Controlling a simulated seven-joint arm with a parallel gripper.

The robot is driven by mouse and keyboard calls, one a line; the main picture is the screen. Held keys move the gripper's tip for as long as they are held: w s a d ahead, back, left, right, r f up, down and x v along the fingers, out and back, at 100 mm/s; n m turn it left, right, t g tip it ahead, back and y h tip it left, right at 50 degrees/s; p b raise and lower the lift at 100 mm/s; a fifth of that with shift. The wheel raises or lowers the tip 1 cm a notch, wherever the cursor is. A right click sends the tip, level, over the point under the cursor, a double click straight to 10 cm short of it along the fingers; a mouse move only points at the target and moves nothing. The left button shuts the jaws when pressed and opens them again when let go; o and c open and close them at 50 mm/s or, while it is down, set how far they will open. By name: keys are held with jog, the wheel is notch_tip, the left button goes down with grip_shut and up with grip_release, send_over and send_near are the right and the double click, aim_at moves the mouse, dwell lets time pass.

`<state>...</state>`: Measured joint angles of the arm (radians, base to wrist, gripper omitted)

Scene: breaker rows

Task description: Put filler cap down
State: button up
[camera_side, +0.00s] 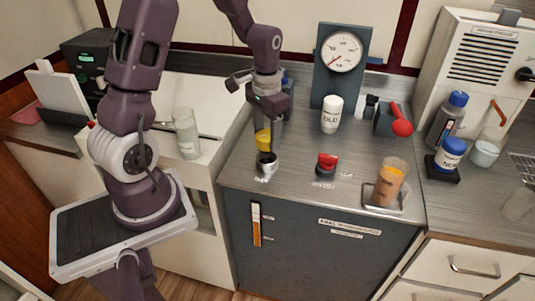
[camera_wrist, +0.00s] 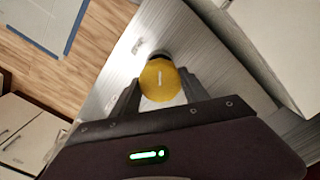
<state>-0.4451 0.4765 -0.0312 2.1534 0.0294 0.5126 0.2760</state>
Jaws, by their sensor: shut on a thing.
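The filler cap is round and yellow with a pale bar on top; it shows in the side view (camera_side: 263,138) and in the wrist view (camera_wrist: 160,82). My gripper (camera_side: 264,134) is shut on it, with one finger on each side in the wrist view (camera_wrist: 160,90). The cap is above and just behind the open filler neck (camera_side: 267,163), a dark-mouthed metal ring on the counter's left part. In the wrist view the neck is mostly hidden behind the cap. I cannot tell the exact gap between cap and neck.
On the metal counter (camera_side: 300,180) are a red knob (camera_side: 326,163), a glass of orange-brown liquid (camera_side: 390,181) on a small tray, a white "OLD" bottle (camera_side: 331,115) and a gauge (camera_side: 342,52). A red-ended lever (camera_side: 401,126) stands right. Bare metal lies between neck and knob.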

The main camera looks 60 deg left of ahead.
jog(key=shift+r, duration=0.15)
dwell(0.3)
jog(key=w+d+r+m, duration=0.15)
jog(key=w+m, duration=0.25)
jog(key=w, duration=0.6)
jog(key=w+d+r+m, duration=0.15)
jog(key=w+m, duration=0.25)
jog(key=w, duration=0.5)
jog(key=f, duration=0.9)
jog(key=shift+w+f, duration=0.25)
jog(key=shift+f, duration=0.15)
jog(key=o, duration=1.2)
jog(key=shift+o, duration=0.2)
